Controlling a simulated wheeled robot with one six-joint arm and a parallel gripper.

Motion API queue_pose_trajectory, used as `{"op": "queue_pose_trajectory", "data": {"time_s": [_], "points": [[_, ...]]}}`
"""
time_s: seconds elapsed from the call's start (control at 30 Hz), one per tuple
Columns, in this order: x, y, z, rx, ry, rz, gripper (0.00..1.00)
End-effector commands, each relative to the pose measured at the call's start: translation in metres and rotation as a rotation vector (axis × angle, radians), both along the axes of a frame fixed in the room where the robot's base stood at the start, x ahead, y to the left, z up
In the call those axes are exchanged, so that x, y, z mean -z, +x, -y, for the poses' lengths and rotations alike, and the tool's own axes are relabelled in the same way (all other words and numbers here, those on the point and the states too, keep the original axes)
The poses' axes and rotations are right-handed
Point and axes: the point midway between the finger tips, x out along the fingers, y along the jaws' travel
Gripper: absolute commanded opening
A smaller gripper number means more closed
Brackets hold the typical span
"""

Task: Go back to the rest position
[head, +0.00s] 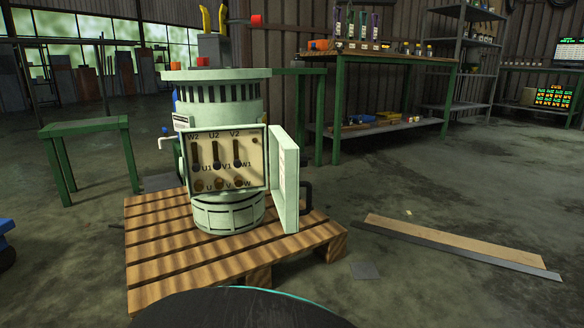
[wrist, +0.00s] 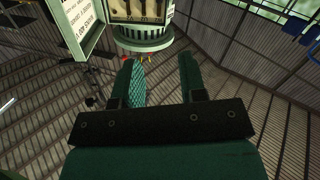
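The pale green disperser (head: 228,110) stands upright on a wooden pallet (head: 180,262) in the head view. Its terminal box (head: 222,160) faces me, with its door (head: 286,178) swung open to the right. The box shows several dark upright bars and terminals marked U, V and W. In the wrist view the machine (wrist: 140,38) appears at the top, with the open door (wrist: 78,28) at the upper left. My gripper (wrist: 157,66) has its two green fingers apart with nothing between them. It is apart from the machine. The head view does not show the gripper's fingers.
A green side table (head: 86,127) stands left of the pallet. A workbench (head: 380,56) with tools and bottles is behind to the right, with shelves (head: 466,60) beyond. Planks (head: 455,244) lie on the floor at right. Open floor lies between the pallet and planks.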

Motion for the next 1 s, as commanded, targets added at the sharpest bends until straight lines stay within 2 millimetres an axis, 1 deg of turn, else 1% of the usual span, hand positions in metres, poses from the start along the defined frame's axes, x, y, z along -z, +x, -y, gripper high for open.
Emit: {"op": "queue_pose_trajectory", "data": {"time_s": [0.03, 0.2, 0.33, 0.47, 0.57, 0.63, 0.67, 0.7, 0.77, 0.8, 0.87, 0.9, 0.97, 1.0], "points": [[-0.008, 0.007, 0.006, 0.019, -0.001, -0.019, 0.38], [-0.020, 0.028, 0.029, 0.088, -0.013, -0.103, 0.38], [-0.035, 0.049, 0.055, 0.156, -0.026, -0.202, 0.38], [-0.056, 0.070, 0.092, 0.235, -0.040, -0.347, 0.38], [-0.076, 0.080, 0.127, 0.287, -0.053, -0.486, 0.38], [-0.096, 0.083, 0.155, 0.316, -0.060, -0.606, 0.38], [-0.105, 0.083, 0.169, 0.324, -0.063, -0.665, 0.38], [-0.121, 0.079, 0.188, 0.329, -0.066, -0.750, 0.38], [-0.147, 0.068, 0.217, 0.314, -0.070, -0.887, 0.38], [-0.165, 0.057, 0.234, 0.288, -0.074, -0.975, 0.38], [-0.191, 0.036, 0.255, 0.233, -0.077, -1.093, 0.38], [-0.207, 0.021, 0.267, 0.185, -0.080, -1.155, 0.38], [-0.229, -0.001, 0.279, 0.110, -0.087, -1.232, 0.38], [-0.243, -0.016, 0.286, 0.059, -0.090, -1.272, 0.38]]}}
